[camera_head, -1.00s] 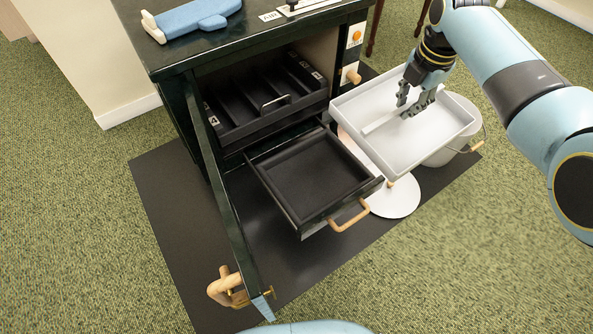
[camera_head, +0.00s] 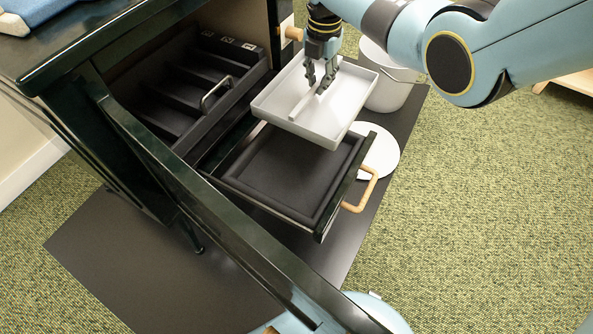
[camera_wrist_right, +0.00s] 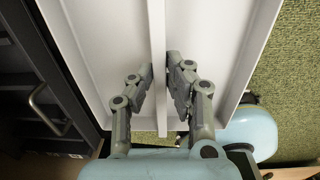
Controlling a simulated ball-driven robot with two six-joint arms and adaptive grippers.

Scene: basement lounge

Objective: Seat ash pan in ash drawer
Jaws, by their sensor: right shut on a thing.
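The white ash pan (camera_head: 345,102) is a shallow rectangular tray with a raised bar across its middle. My right gripper (camera_head: 319,90) is shut on that bar and holds the pan up, over the back right part of the ash drawer. In the right wrist view the fingers (camera_wrist_right: 160,85) close on the bar of the pan (camera_wrist_right: 205,40). The black ash drawer (camera_head: 270,172) is pulled out of the stove, empty, with a wooden handle (camera_head: 362,190) at its front. The pan hides the drawer's back right corner. My left gripper is not in view.
The open stove door (camera_head: 215,225) stands at the left of the drawer. A black grate with a metal handle (camera_head: 215,92) sits in the stove above. A white bucket (camera_head: 388,85) and a white lid (camera_head: 380,155) stand to the right on the black floor mat (camera_head: 110,260).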

